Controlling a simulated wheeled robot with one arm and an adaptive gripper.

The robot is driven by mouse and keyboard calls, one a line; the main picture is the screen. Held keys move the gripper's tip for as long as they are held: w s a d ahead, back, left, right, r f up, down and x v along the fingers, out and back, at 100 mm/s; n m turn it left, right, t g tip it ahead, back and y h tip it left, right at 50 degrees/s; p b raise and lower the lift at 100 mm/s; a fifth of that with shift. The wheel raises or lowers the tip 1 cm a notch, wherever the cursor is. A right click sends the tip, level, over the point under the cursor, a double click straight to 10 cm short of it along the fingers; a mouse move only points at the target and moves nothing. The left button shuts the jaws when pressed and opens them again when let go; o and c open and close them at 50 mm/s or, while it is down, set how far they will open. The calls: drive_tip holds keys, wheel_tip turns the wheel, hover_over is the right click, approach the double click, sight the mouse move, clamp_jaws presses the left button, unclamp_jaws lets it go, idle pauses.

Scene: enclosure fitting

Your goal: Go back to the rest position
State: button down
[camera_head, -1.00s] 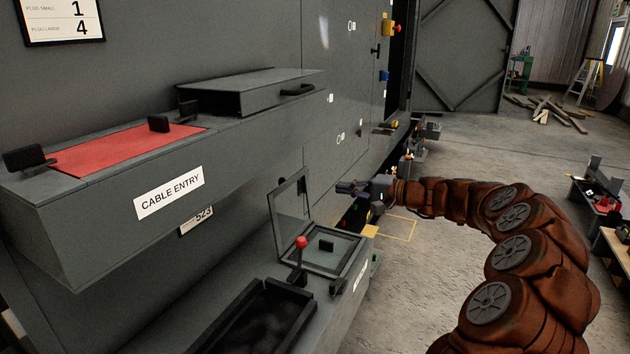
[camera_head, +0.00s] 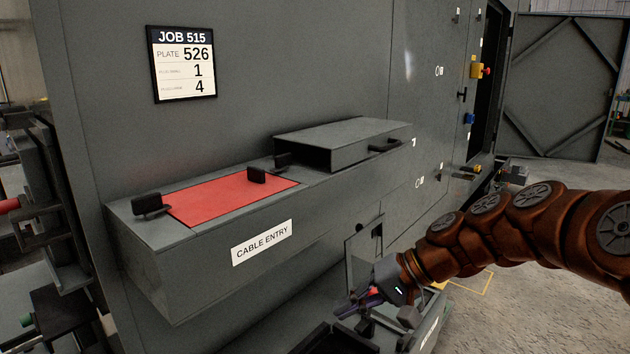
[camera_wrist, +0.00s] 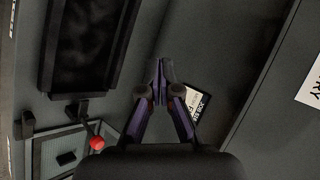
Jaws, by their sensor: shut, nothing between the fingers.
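My gripper (camera_head: 358,302) is at the lower middle of the head view, on the end of my brown-sleeved arm, in front of the cabinet and below the cable entry box (camera_head: 200,262). In the wrist view my gripper (camera_wrist: 161,68) has its fingertips together with nothing between them. It hangs over the lower ledge, beside a black tray (camera_wrist: 88,45) and a red-knobbed lever (camera_wrist: 97,143). The gripper appears apart from these things.
A red panel (camera_head: 215,200) with black clamps lies on the cable entry box, next to a grey cover with a handle (camera_head: 386,146). An open hinged window (camera_head: 361,250) stands behind my gripper. A job sign (camera_head: 182,64) hangs above. Open floor lies at right.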

drive_tip(key=s+d+f+g+h+p, duration=0.1)
drive_tip(key=s+d+h, duration=0.2)
drive_tip(key=s, duration=0.6)
drive_tip(key=s+d+f+g+h+p, duration=0.1)
drive_tip(key=s+d+f+h+p, duration=0.1)
drive_tip(key=s+d, duration=0.3)
drive_tip(key=s+d+f+n+h+p, duration=0.1)
drive_tip(key=s+d+h, duration=0.3)
drive_tip(key=s, duration=0.9)
drive_tip(key=shift+d+f+g+h+p, duration=0.25)
drive_tip(key=shift+f+g+h+p, duration=0.15)
drive_tip(key=shift+f+h+p, duration=0.2)
